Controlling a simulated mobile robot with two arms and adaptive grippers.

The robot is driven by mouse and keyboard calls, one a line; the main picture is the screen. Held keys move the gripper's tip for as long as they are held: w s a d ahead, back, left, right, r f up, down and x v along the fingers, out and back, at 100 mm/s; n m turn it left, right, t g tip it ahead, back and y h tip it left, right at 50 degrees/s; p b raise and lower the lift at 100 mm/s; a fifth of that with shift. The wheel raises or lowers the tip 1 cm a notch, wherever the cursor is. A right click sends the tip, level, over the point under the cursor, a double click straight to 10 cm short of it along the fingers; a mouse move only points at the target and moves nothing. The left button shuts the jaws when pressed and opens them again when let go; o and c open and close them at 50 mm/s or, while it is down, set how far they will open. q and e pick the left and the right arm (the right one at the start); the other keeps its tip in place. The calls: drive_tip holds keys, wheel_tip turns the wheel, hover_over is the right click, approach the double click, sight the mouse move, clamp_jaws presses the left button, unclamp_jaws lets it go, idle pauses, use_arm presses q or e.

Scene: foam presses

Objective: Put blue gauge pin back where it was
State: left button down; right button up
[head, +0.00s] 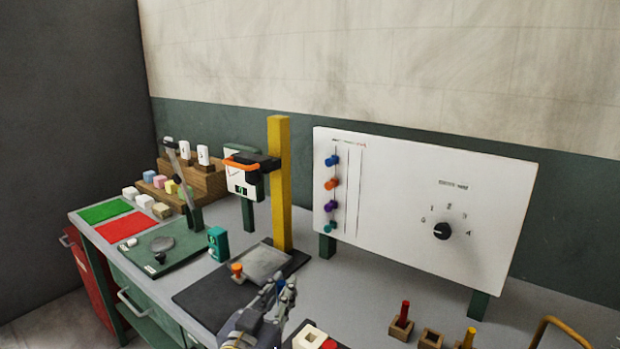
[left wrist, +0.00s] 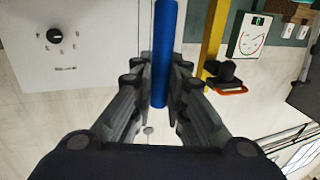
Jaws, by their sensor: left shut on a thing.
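My left gripper (head: 285,290) is in the lower middle of the head view, in front of the dark press base. It is shut on the blue gauge pin (left wrist: 165,50), which stands between the fingers in the left wrist view; only a small blue bit shows in the head view (head: 281,284). At the lower right, a wooden block (head: 431,339) with a dark opening and no pin showing sits between a block holding a red pin (head: 404,310) and a yellow pin (head: 470,335). My right gripper is not in view.
A dark press base (head: 205,290) with a yellow post (head: 279,180) stands behind my gripper. A white block with a hole (head: 310,338) lies just right of it. A white panel (head: 400,200) with knobs and a dial stands behind. A yellow bent bar (head: 560,322) is at the right.

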use_arm(q)
drive_tip(key=s+a+f+n+t+y, duration=0.1)
drive_tip(key=s+a+f+n+y, duration=0.45)
drive_tip(key=s+a, duration=0.8)
drive_tip(key=s+f+m, duration=0.1)
drive_tip(key=s+f, duration=0.3)
drive_tip(key=s, duration=0.3)
drive_tip(key=shift+a+m, duration=0.2)
drive_tip(key=shift+m, duration=0.15)
